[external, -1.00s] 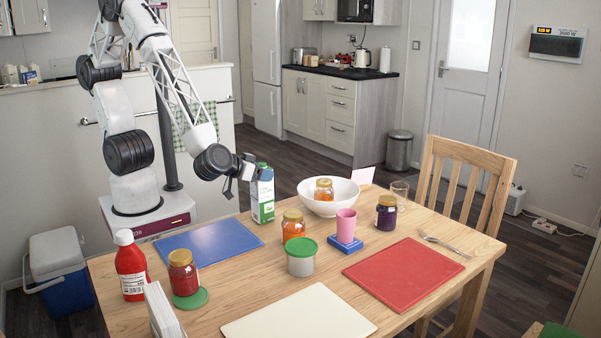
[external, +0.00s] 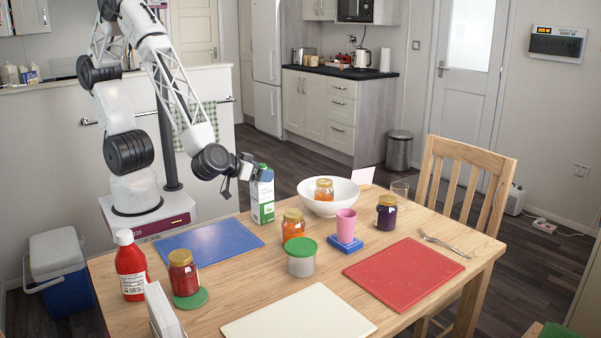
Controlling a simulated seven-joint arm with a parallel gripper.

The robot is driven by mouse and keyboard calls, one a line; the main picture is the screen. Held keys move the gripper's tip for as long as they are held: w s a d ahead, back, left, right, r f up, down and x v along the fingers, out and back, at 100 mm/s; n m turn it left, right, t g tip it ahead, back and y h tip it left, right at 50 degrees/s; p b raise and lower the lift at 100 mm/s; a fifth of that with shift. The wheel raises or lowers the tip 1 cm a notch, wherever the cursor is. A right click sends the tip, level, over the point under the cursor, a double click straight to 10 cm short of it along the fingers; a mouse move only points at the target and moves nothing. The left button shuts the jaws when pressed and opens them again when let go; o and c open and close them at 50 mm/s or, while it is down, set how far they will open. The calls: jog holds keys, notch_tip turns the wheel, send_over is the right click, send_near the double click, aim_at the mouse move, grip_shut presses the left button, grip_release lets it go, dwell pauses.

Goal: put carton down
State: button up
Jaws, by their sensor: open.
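The jaws are open. Whether a finger touches the carton cannot be told, and part of the gripper is hidden behind or beside it.
The blue board (external: 209,248) lies left of the carton. The white bowl (external: 341,203) holding a jar (external: 324,190) stands to its right. An orange jar (external: 292,226), a green-lidded tub (external: 301,258) and a pink cup (external: 346,226) on a blue block (external: 344,247) stand in front.

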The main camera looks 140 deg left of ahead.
jog(key=v, duration=1.1)
jog(key=shift+d, duration=0.15)
jog(key=shift+r, duration=0.1)
dwell(0.8)
jog(key=s+d+r+m+t+h, duration=0.1)
jog(key=s+d+r+m+h, duration=0.5)
jog(key=s+d+r+m, duration=0.2)
jog(key=s+d+r+m+t+h, duration=0.1)
jog(key=s+d+r+m+h, duration=0.6)
jog(key=d, duration=0.6)
notch_tip(320, 180, up, 2)
jog(key=s+m, duration=0.2)
jog(key=m, duration=0.1)
jog(key=shift+s+t+h, duration=0.25)
jog(key=shift+t+h, duration=0.05)
